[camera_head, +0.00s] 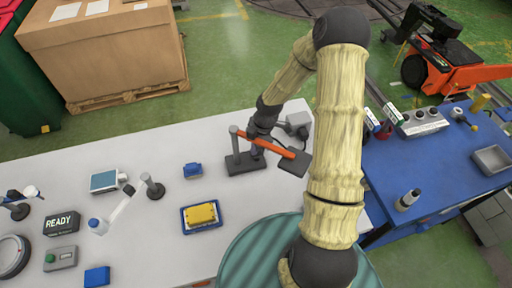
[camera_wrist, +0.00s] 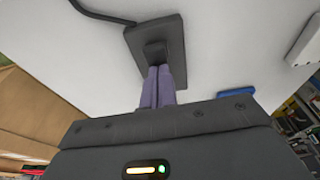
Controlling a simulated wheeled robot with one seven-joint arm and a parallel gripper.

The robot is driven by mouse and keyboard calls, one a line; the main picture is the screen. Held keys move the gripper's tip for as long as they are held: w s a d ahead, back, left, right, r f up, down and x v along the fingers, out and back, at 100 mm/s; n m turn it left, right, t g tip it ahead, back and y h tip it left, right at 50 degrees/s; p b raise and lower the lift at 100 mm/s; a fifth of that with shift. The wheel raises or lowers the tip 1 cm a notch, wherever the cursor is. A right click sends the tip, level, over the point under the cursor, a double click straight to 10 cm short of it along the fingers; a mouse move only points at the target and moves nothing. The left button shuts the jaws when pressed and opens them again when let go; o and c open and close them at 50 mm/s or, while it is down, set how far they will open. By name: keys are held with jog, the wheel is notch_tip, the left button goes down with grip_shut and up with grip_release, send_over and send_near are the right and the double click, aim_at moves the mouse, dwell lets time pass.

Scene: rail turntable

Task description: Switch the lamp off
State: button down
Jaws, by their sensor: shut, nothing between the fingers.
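What looks like the lamp is a grey post on a dark flat base (camera_head: 245,164), with an orange arm (camera_head: 275,147) reaching right to a dark head (camera_head: 293,163). I see no clear glow, so I cannot tell whether it is lit. My gripper (camera_head: 256,148) is beside the post, above the base and partly behind the orange arm. In the wrist view my gripper (camera_wrist: 158,72) is shut and empty, its fingertips against or just short of a small dark block (camera_wrist: 155,50) on a dark plate with a black cable. Contact is unclear.
A blue bench (camera_head: 440,170) is at right.

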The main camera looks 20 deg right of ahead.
jog(key=shift+s+d+f, duration=0.25)
jog(key=shift+d+f, duration=0.05)
jog(key=shift+d, duration=0.15)
jog(key=shift+s+d+f, duration=0.2)
jog(key=shift+d+f, duration=0.05)
jog(key=shift+d, duration=0.25)
jog(key=p+v, duration=0.2)
jog(key=a+p+v, duration=0.1)
jog(key=p+v, duration=0.1)
jog(key=shift+w+d+r, duration=0.15)
jog(key=shift+w+r, duration=0.1)
jog(key=shift+r, duration=0.25)
jog(key=d+b+v, duration=0.1)
jog(key=v, duration=0.8)
jog(key=shift+w+d+r, duration=0.2)
jog(key=shift+d+r, duration=0.05)
jog(key=shift+w, duration=0.1)
